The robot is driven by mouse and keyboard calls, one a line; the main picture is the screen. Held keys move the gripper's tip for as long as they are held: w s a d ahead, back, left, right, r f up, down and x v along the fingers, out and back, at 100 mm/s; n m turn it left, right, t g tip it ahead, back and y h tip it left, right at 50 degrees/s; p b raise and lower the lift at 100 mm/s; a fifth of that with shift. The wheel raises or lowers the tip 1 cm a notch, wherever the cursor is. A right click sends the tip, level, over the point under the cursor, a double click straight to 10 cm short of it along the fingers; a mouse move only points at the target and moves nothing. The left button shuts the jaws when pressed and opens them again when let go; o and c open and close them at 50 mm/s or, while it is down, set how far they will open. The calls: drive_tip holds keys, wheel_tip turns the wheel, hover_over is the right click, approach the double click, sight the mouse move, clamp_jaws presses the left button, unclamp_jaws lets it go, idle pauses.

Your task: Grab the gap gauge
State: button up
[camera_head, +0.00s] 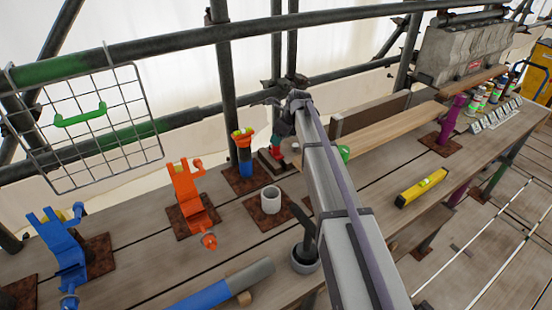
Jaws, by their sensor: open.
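My arm reaches from the lower right to the back of the bench. My gripper (279,145) is at its far end, small and partly hidden by the arm, above a dark plate at the back. It is open, and its fingertips are hard to make out. I cannot tell for sure which thing is the gap gauge. A small red and teal shape shows at the gripper, too small to name. A yellow level-like tool (421,187) lies on the bench to the right of my arm.
A blue stand (62,250), an orange stand (188,200), a blue post with an orange top (244,155) and a pale cup (271,200) stand on the bench (130,275). A purple post (452,118) and several bottles stand at right. Scaffold tubes (190,42) run behind.

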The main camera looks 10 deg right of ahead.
sight(276, 152)
drive_tip(key=b+x, duration=0.4)
drive_tip(key=x, duration=0.1)
drive_tip(key=shift+f, duration=0.2)
drive_tip(key=shift+r, duration=0.25)
drive_tip(key=shift+c, duration=0.2)
clamp_jaws()
